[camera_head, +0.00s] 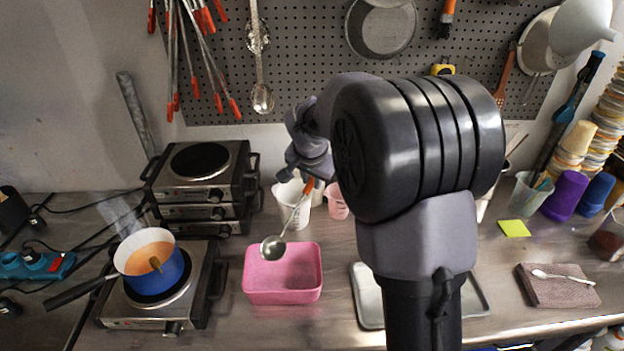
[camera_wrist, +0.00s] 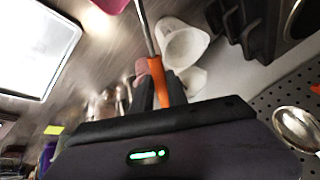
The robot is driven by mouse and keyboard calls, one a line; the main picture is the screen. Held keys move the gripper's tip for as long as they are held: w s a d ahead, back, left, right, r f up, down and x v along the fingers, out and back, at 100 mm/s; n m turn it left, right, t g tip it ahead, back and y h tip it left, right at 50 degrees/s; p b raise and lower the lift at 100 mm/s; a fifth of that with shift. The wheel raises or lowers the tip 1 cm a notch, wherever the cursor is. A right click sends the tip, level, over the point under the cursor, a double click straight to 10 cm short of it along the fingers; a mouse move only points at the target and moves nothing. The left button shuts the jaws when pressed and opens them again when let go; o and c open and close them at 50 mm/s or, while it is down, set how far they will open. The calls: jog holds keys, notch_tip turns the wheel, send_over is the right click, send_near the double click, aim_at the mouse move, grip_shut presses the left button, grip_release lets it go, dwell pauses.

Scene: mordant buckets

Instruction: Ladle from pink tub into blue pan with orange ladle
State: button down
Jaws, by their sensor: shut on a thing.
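My gripper (camera_head: 309,178) is shut on the orange handle of the ladle (camera_head: 272,247). The handle also shows between the fingers (camera_wrist: 160,95) in the wrist view. The ladle hangs tilted, its steel bowl low and to the left, over or just behind the back left rim of the pink tub (camera_head: 283,297). I cannot tell what the bowl holds. The tub stands on the counter, and its inside looks pink; any liquid is hard to make out. The blue pan (camera_head: 155,282) sits on a hot plate at the left, with orange liquid and a brownish stick-like thing in it.
Stacked hot plates (camera_head: 200,170) stand behind the pan. White and pink cups (camera_head: 292,205) stand behind the tub. A metal tray (camera_head: 368,300) lies right of the tub, partly hidden by my arm. The pan's black handle (camera_head: 75,293) points left. Steam rises beside the pan.

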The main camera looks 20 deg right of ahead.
notch_tip(320, 180, down, 12)
jog(key=b, duration=1)
dwell(0.6)
jog(key=shift+r+p, duration=2.5)
jog(key=shift+r, duration=1.4)
jog(key=shift+r+g+p, duration=0.3)
jog(key=shift+p, duration=0.9)
jog(key=r+g+y+p, duration=0.1)
jog(key=y+p, duration=0.1)
jog(key=p, duration=0.6)
jog(key=shift+r, duration=0.25)
jog(key=shift+f+p, duration=0.1)
jog(key=shift+p, duration=0.3)
